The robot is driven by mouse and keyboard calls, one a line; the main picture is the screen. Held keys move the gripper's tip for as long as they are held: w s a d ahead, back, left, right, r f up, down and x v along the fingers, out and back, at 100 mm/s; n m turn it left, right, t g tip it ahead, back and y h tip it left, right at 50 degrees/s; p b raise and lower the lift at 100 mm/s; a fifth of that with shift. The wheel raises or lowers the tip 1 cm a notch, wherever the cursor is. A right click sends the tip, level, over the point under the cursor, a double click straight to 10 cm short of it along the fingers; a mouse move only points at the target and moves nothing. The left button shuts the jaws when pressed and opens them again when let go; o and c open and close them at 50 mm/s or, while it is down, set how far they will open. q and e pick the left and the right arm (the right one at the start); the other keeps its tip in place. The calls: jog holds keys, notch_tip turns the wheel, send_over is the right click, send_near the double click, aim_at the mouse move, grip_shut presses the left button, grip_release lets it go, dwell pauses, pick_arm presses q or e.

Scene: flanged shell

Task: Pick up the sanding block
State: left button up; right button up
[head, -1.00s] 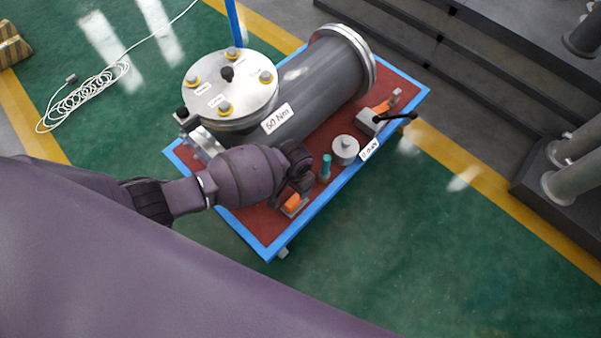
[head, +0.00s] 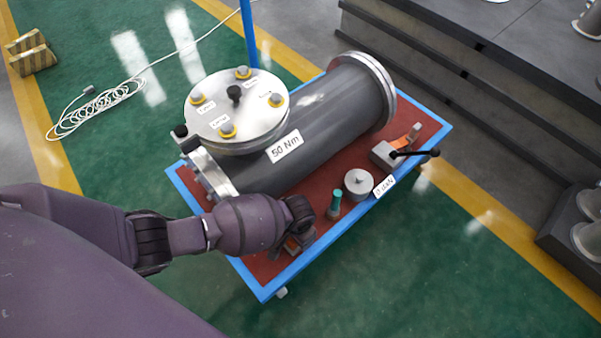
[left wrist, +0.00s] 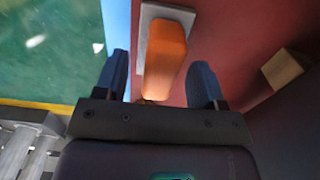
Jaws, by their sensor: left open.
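The sanding block appears to be the orange piece with a light grey plate; in the left wrist view the orange body (left wrist: 165,55) lies between my two blue-grey fingers. In the head view only bits of it (head: 290,244) show beneath my left gripper (head: 300,232), at the near corner of the red cart top. My left gripper (left wrist: 160,78) is open, with one finger on each side of the orange body. A gap shows on both sides, and I cannot tell how far down the fingers reach. My right gripper is not in view.
The blue-edged cart (head: 348,222) bears a flanged grey shell (head: 325,118), a teal-topped tool (head: 335,203), a grey round weight (head: 358,183) and a black-handled clamp-like tool (head: 390,153). A tan block (left wrist: 283,68) lies right in the wrist view. Green floor is clear in front.

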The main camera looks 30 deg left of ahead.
pick_arm(q)
jog(key=shift+w+f, duration=0.1)
jog(key=shift+f, duration=0.05)
jog(key=shift+c, duration=0.2)
jog(key=c, duration=1)
jog(key=shift+w+r+p, duration=0.1)
jog(key=shift+r+p, duration=0.25)
jog(key=shift+r, duration=0.25)
jog(key=shift+c, duration=0.2)
jog(key=r+p, duration=0.1)
jog(key=r, duration=0.1)
jog(key=r+p, duration=0.1)
jog(key=r, duration=0.2)
jog(key=r+p, duration=0.1)
jog(key=r, duration=0.2)
jog(key=shift+w+p, duration=0.4)
notch_tip(320, 180, up, 11)
jog(key=s+p, duration=0.1)
jog(key=p, duration=0.4)
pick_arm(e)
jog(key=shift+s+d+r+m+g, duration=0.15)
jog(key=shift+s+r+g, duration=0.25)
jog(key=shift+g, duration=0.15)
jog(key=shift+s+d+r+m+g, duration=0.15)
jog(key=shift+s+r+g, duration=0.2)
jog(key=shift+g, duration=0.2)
pick_arm(q)
jog(key=shift+f, duration=0.15)
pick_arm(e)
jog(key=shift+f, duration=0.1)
